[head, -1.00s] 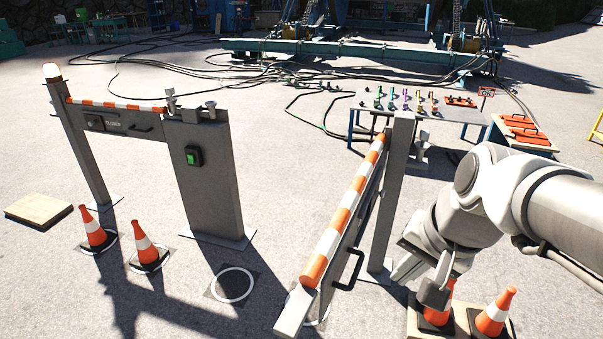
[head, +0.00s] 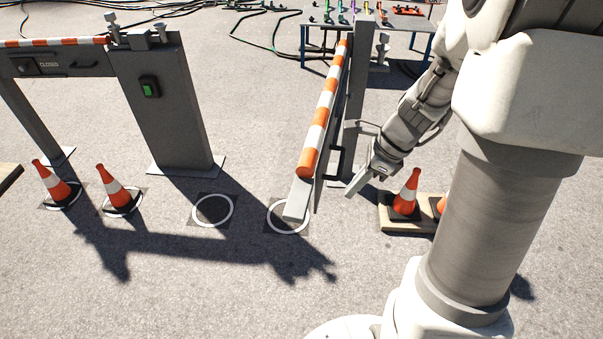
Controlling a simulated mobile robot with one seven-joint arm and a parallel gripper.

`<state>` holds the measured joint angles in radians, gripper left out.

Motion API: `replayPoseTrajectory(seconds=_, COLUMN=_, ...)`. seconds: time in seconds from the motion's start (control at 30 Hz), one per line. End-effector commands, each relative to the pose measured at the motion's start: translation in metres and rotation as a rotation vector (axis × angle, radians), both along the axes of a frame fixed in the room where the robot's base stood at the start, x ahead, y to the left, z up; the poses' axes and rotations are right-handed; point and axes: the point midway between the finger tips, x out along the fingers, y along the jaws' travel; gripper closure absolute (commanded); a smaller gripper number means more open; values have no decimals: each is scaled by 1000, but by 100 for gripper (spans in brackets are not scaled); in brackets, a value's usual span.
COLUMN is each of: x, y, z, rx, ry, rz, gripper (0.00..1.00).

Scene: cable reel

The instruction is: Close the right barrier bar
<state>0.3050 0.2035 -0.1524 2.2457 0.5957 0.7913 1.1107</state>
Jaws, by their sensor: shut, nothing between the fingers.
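The right barrier bar (head: 322,115), striped orange and white, stands swung open toward me from its grey post (head: 355,85). Its free end is above a white ring on the ground. A dark handle (head: 336,162) is on its right face. My gripper (head: 357,186) is shut and empty, just right of the bar near the handle; I cannot tell whether it touches the bar. The left barrier bar (head: 65,42) lies across to the central grey pillar (head: 160,105), which carries a green-lit switch (head: 149,87). A panel under it reads "CLOSED".
Two cones (head: 50,182) (head: 116,187) stand on ringed mats at left. An empty ringed mat (head: 212,210) lies between pillar and bar. More cones (head: 407,192) stand on a wooden board (head: 385,222) at right. A table (head: 310,30) is behind the post. Ground between pillar and bar is clear.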

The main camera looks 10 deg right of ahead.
Motion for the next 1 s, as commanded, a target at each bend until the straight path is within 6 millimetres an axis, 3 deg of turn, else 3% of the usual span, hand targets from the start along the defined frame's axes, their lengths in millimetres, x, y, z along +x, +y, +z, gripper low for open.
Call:
replayPoseTrajectory(seconds=0.17, x=2, y=4, z=-16, rx=5, ry=7, rz=-11, gripper=100)
replayPoseTrajectory(seconds=0.6, x=16, y=34, z=-101, rx=3, ry=6, rz=-7, gripper=100)
replayPoseTrajectory(seconds=0.8, x=30, y=60, z=-93, rx=2, ry=1, rz=-5, gripper=100)
replayPoseTrajectory(seconds=1.0, x=34, y=69, z=-93, rx=2, ry=3, rz=-6, gripper=100)
